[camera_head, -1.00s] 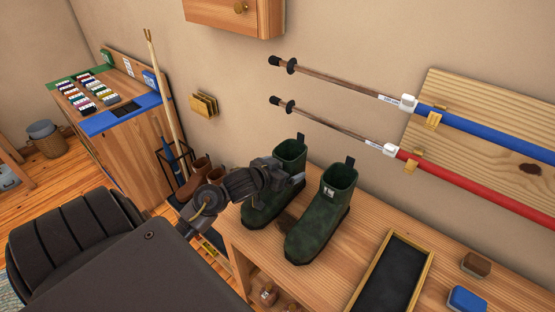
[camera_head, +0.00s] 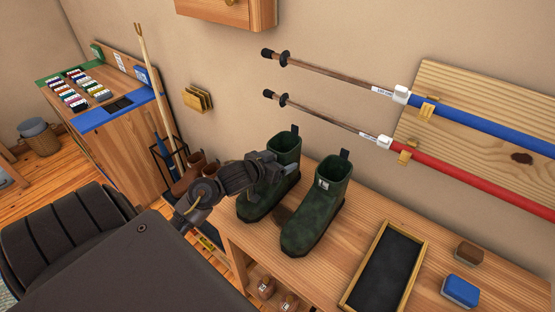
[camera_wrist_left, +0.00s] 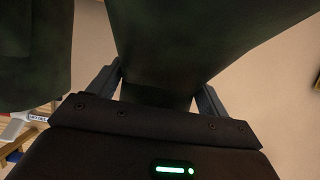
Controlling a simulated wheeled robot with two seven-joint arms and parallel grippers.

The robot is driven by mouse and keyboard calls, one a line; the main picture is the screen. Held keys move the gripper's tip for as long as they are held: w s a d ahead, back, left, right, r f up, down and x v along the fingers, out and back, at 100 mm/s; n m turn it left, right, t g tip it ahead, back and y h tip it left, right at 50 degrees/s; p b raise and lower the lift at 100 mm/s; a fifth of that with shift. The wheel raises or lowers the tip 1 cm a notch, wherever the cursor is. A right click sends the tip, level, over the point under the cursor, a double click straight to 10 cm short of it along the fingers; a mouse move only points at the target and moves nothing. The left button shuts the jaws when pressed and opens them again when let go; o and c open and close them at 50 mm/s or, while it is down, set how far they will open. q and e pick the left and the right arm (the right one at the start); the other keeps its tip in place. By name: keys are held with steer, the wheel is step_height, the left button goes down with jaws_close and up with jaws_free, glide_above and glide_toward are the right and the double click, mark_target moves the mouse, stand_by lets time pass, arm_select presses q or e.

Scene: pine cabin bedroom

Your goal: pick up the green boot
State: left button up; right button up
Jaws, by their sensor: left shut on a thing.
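Two dark green boots stand side by side on a wooden bench (camera_head: 345,270). My left gripper (camera_head: 290,175) reaches in from the left and is shut on the left green boot (camera_head: 258,205), at its shaft. The boot is upright; I see no clear gap between its sole and the bench. In the left wrist view the held boot (camera_wrist_left: 185,45) fills the space between the two fingers, and the other green boot (camera_wrist_left: 35,55) is at the left edge. That right boot (camera_head: 318,212) stands free, close beside it. My right gripper is not in view.
A black tray with a wooden frame (camera_head: 423,249), a brown brush (camera_head: 469,253) and a blue block (camera_head: 461,290) lie right of the boots. Brown boots (camera_head: 190,178) stand beyond my arm. Poles (camera_head: 330,75) hang on the wall behind.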

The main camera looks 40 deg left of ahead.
arm_select(q)
steer(key=s+r+p, duration=0.1)
steer(key=r, duration=0.1)
steer(key=s+r+p, duration=0.1)
steer(key=r, duration=0.2)
steer(key=s+d+r+p, duration=0.1)
steer(key=r, duration=0.2)
steer(key=shift+s, duration=0.3)
steer(key=s+d+r+p, duration=0.3)
steer(key=s+r+p, duration=0.1)
steer(key=s+p, duration=0.3)
steer(key=v, duration=0.3)
steer(key=shift+f, duration=0.2)
steer(key=shift+d, duration=0.15)
